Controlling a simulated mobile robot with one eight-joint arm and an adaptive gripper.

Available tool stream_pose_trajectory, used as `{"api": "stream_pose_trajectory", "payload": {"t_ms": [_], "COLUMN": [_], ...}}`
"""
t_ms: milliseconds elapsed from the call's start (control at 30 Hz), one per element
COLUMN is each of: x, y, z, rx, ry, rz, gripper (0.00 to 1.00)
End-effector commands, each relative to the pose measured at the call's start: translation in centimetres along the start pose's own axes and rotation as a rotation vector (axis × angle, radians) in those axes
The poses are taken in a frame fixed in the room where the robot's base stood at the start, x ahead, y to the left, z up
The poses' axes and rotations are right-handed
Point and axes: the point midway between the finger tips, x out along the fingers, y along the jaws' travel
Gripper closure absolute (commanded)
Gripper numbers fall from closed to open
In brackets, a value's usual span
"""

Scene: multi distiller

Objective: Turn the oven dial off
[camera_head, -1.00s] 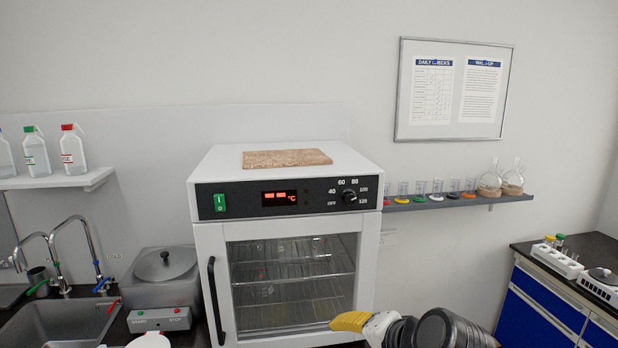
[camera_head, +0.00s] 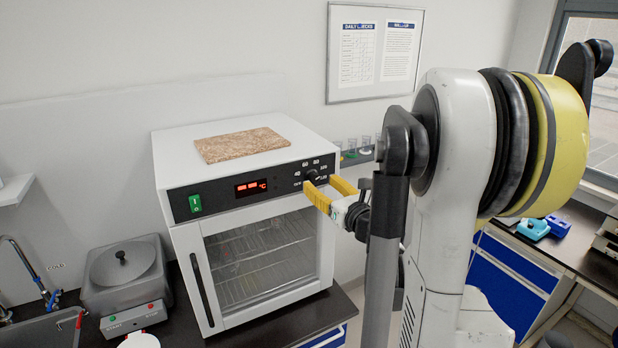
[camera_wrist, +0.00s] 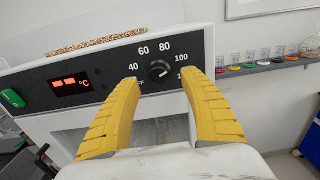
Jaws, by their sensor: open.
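The oven dial (camera_wrist: 159,71) is a round black knob on the oven's dark front panel, ringed by white numbers from 40 upward. It also shows in the head view (camera_head: 311,175), near the panel's right end. Its exact pointer setting is too small to read with certainty. The white oven (camera_head: 187,240) has a lit red °C display (camera_head: 251,187) and a green switch (camera_head: 195,203). My gripper (camera_wrist: 160,77) is open, with its yellow fingers pointing at the panel. In the wrist view the dial shows between the two fingertips; I cannot tell whether they touch it.
A speckled brown board (camera_head: 241,145) lies on top of the oven. A lidded grey bath (camera_head: 122,270) stands left of it. A wall shelf (camera_wrist: 262,68) with several glass vessels is to the right. The oven door is shut.

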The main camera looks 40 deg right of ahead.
Motion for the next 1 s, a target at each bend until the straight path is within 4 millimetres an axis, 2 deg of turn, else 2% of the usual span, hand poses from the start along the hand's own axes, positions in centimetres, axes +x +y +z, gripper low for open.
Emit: {"api": "stream_pose_trajectory", "payload": {"t_ms": [100, 233, 600, 767, 1000], "x": [2.1, 3.4, 4.0, 3.9, 3.9], "y": [0.1, 0.0, 0.1, 0.1, 0.1], "z": [0.0, 0.0, 0.0, 0.0, 0.0], "rx": [-0.001, -0.002, -0.002, -0.002, -0.01], "ry": [0.0, 0.0, 0.001, 0.001, 0.001], "rz": [0.002, 0.001, 0.0, 0.0, 0.0], "gripper": [0.48, 0.48, 0.49, 0.98, 1.0]}}
